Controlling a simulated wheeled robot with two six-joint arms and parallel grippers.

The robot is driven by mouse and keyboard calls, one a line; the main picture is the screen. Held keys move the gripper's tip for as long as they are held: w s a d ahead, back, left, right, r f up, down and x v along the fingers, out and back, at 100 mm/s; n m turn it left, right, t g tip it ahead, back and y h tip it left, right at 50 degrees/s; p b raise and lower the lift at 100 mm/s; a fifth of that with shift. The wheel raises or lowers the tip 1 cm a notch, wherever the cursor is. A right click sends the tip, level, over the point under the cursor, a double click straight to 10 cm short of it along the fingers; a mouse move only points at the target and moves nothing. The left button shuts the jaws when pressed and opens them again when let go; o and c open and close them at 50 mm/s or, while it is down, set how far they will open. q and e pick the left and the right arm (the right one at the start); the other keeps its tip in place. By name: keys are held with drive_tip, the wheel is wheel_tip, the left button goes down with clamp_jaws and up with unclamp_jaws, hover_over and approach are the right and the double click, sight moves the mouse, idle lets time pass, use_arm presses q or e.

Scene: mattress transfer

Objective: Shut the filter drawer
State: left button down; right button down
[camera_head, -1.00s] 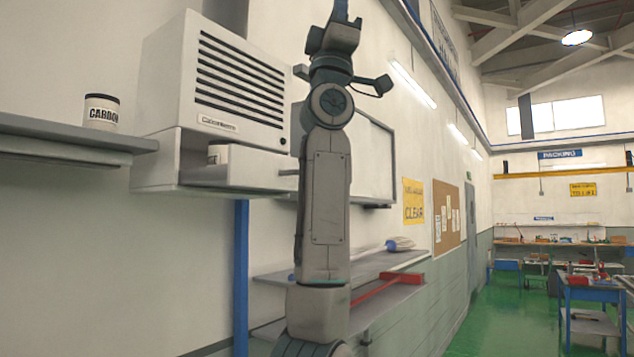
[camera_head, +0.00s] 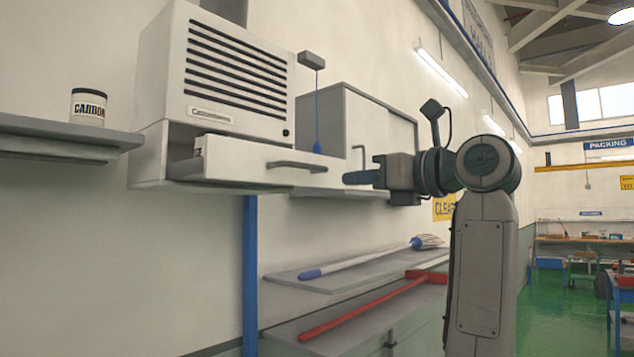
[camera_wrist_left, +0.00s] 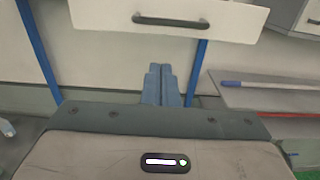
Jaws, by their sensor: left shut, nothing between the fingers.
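The filter drawer (camera_head: 245,158) juts out of the lower part of the white vented cabinet (camera_head: 165,75) on the wall. Its front has a grey bar handle (camera_head: 297,166). Something pale (camera_head: 199,147) shows just above the drawer's rim, mostly hidden. My left gripper (camera_head: 346,178) is shut and empty, pointing left near the right end of the drawer front. In the left wrist view, the shut fingers (camera_wrist_left: 160,70) point toward the drawer front (camera_wrist_left: 165,14) and its handle (camera_wrist_left: 170,21); a gap shows below the drawer's lower edge. My right gripper is out of view.
A canister labelled carbon (camera_head: 88,105) stands on the left shelf (camera_head: 65,133). A pull cord (camera_head: 317,110) hangs behind the drawer, beside a grey wall cabinet (camera_head: 375,125). A mop (camera_head: 370,258) and a red-handled tool (camera_head: 360,315) lie on lower shelves.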

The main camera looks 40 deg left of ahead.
sight(284, 183)
use_arm(q)
drive_tip(key=a+p, duration=0.2)
drive_tip(key=a, duration=0.2)
drive_tip(key=a+p, duration=0.3)
drive_tip(key=a, duration=0.1)
drive_tip(key=a+p, duration=0.2)
drive_tip(key=a, duration=0.3)
drive_tip(key=shift+w+a+r+p, duration=0.1)
drive_tip(key=shift+w+r+p, duration=0.15)
drive_tip(key=shift+p, duration=0.1)
drive_tip(key=shift+a+f+p, duration=0.15)
drive_tip(key=shift+a+p, duration=0.15)
drive_tip(key=shift+a, duration=0.15)
drive_tip(key=shift+w, duration=0.1)
